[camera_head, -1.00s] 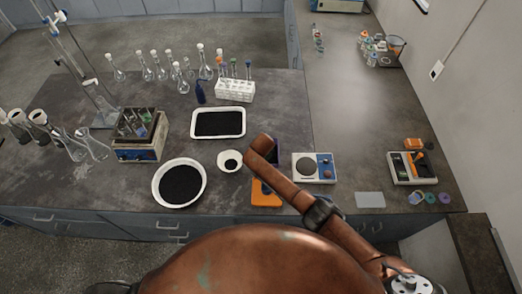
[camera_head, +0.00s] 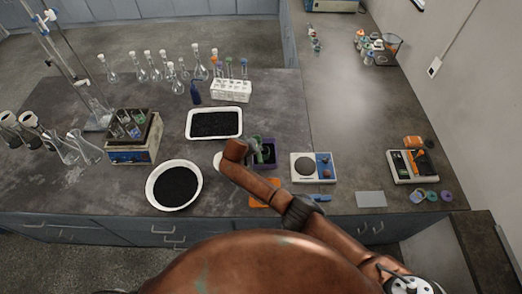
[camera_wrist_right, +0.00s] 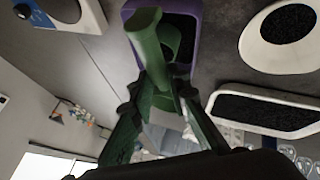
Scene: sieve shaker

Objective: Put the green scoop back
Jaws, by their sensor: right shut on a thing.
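The green scoop (camera_wrist_right: 150,45) is in the right wrist view, between the two fingers of my right gripper (camera_wrist_right: 162,88), which is shut on it. The scoop's long part points away from the gripper over a purple container (camera_wrist_right: 182,8) with dark contents. In the head view, the purple container (camera_head: 270,158) stands on the bench left of the white balance, and my right gripper (camera_head: 256,146) and the scoop are at it, partly hidden behind my arm. I cannot tell whether the scoop touches the container. My left gripper is not in view.
A round white bowl (camera_head: 150,188) and a white tray (camera_head: 190,128) hold black grains. The balance (camera_head: 300,176) stands right of the container, with an orange item (camera_head: 262,190) in front. A sieve shaker (camera_head: 135,154), flasks and a tube rack (camera_head: 231,92) stand farther left and back.

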